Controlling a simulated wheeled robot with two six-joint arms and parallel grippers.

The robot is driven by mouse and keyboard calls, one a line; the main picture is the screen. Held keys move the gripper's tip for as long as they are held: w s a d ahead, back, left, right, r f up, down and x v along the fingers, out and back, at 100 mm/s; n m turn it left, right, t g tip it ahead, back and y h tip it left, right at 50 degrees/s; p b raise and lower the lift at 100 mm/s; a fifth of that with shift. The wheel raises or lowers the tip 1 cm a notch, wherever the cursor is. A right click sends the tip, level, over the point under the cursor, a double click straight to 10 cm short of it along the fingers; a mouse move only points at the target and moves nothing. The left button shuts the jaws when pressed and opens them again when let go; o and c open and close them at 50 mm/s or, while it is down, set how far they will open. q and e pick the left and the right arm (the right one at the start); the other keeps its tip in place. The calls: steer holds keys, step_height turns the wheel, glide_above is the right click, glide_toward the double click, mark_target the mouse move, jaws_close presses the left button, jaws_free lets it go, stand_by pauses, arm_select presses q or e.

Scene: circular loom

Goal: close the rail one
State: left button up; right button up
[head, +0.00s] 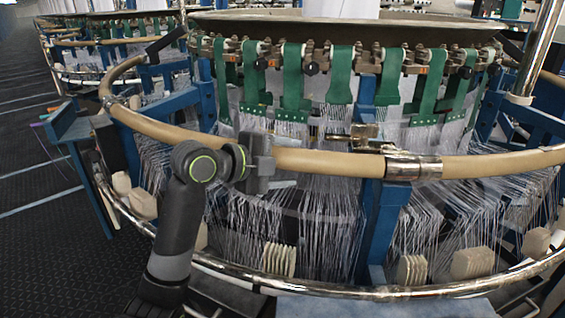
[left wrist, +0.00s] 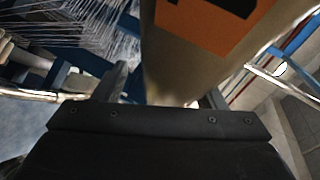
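The rail (head: 325,162) is a thick tan curved tube across the front of the loom. Toward the right it meets a chrome sleeve (head: 412,168), with a small metal latch (head: 365,138) just above; whether the joint is fastened I cannot tell. My left gripper (head: 262,165) is at the rail, left of the sleeve, and covers a short stretch of it. In the left wrist view the tan rail (left wrist: 165,75), with an orange label, lies between the two fingers, which stand apart on either side. Finger contact is unclear. My right gripper is not in view.
A lower chrome rail (head: 330,292) curves along the front. White threads (head: 320,215) hang behind the tan rail, under green straps (head: 340,75). A blue post (head: 385,220) stands below the sleeve. Pale blocks (head: 278,260) sit low down. Dark floor (head: 40,220) is clear at left.

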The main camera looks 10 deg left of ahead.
arm_select(q)
steer(key=shift+s+a+r, duration=0.25)
steer(key=shift+a, duration=0.1)
steer(key=p+v, duration=0.2)
steer(key=v, duration=1.4)
steer(key=shift+s, duration=0.2)
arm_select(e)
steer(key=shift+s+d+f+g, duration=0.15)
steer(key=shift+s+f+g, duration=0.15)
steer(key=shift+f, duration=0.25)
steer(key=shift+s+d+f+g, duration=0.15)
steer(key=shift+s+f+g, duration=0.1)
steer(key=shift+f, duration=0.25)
arm_select(q)
steer(key=shift+a+f, duration=0.1)
steer(key=shift+f, duration=0.05)
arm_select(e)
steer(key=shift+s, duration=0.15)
